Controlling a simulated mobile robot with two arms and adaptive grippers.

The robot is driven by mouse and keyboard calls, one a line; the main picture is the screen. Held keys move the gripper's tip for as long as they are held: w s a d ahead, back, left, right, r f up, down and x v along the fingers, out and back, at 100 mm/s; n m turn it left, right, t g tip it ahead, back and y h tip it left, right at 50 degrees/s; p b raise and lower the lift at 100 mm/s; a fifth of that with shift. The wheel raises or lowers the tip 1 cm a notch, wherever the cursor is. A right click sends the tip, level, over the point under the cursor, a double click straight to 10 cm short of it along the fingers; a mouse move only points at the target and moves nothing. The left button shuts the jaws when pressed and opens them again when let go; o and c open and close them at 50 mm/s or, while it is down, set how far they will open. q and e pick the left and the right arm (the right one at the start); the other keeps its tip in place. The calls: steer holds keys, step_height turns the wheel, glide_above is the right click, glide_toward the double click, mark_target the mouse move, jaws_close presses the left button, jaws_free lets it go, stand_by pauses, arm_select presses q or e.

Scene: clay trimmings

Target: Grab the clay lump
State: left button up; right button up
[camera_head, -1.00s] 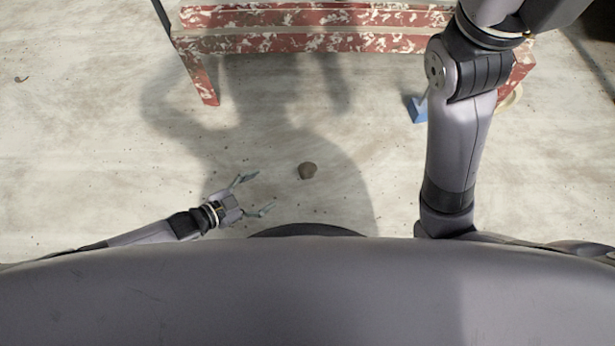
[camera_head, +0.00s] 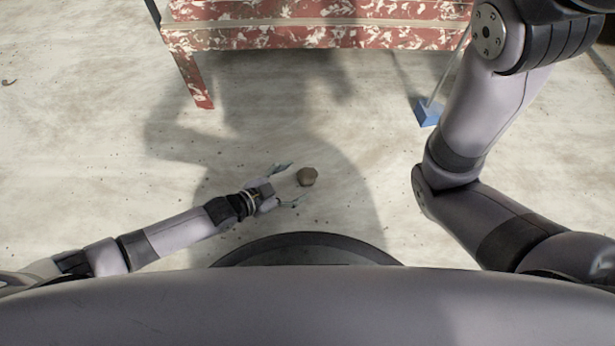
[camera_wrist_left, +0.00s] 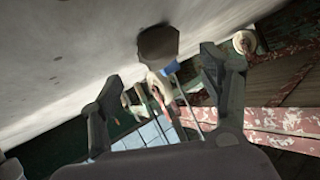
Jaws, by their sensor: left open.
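The clay lump (camera_head: 307,176) is a small brown-grey piece on the pale floor, in the middle of the head view. My left gripper (camera_head: 288,183) is open, with its fingertips pointing at the lump from the left and just short of it. In the left wrist view the lump (camera_wrist_left: 158,46) shows ahead of the gap between the two open fingers (camera_wrist_left: 160,85), with nothing held. My right arm is at the right of the head view, but its gripper is out of view.
A worn red bench (camera_head: 320,36) with peeling paint stands at the back. A blue object with a thin handle (camera_head: 427,112) sits on the floor right of the lump. The floor (camera_head: 90,130) around the lump is clear apart from small crumbs.

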mark_target(304, 177)
arm_select(q)
steer(key=b+x, duration=0.4)
steer(key=shift+a+f, duration=0.15)
steer(key=shift+f, duration=0.3)
steer(key=shift+w+d, duration=0.3)
steer(key=shift+d, duration=0.05)
steer(key=c, duration=1.3)
steer(key=shift+r, duration=0.1)
steer(key=shift+c, duration=0.2)
